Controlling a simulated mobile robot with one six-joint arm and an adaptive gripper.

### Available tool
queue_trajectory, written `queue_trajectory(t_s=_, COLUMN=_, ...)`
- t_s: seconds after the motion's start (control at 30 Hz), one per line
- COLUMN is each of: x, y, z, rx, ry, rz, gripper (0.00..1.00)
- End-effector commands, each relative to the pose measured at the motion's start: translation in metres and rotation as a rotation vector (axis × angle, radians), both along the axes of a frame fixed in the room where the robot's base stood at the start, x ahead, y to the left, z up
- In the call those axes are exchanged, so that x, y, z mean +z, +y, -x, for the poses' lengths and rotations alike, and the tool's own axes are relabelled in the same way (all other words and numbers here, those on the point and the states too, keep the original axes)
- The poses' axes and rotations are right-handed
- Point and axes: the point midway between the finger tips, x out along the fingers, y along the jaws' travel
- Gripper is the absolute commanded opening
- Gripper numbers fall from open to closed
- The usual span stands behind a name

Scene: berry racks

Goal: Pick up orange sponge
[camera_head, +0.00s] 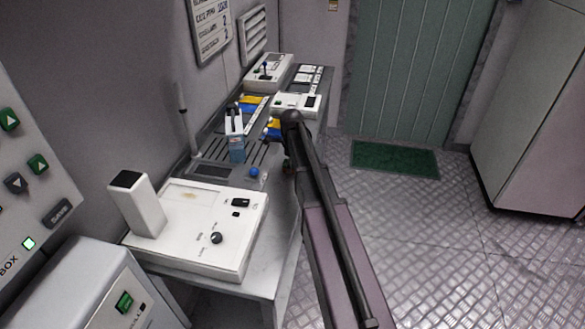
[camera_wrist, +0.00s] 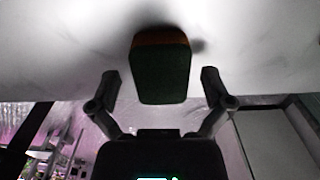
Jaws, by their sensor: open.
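In the wrist view a block-shaped sponge (camera_wrist: 160,70) sits against a pale surface. Its near face is dark green and a narrow orange-brown band shows along its top edge. My gripper (camera_wrist: 160,84) is open, with one finger to the left of the sponge and one to the right. A gap shows on both sides, and I cannot tell how far the sponge reaches between the fingers. In the head view I cannot make out the sponge, and my arm covers part of the bench there.
A grey bench (camera_head: 257,282) runs along the left wall. The floor to the right is open, with a green mat (camera_head: 395,159) by the door.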

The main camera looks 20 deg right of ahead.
Motion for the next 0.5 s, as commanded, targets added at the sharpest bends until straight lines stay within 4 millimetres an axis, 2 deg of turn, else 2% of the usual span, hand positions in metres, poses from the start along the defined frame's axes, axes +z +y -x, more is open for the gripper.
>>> queue_trajectory(t_s=0.27, x=0.0, y=0.0002, z=0.0, rx=0.0, ry=0.0, rz=0.0, gripper=1.0)
queue_trajectory(t_s=0.3, x=0.0, y=0.0002, z=0.0, rx=0.0, ry=0.0, rz=0.0, gripper=0.88)
queue_trajectory(t_s=0.5, x=0.0, y=0.0003, z=-0.0001, rx=0.001, ry=0.0, rz=0.0, gripper=0.62)
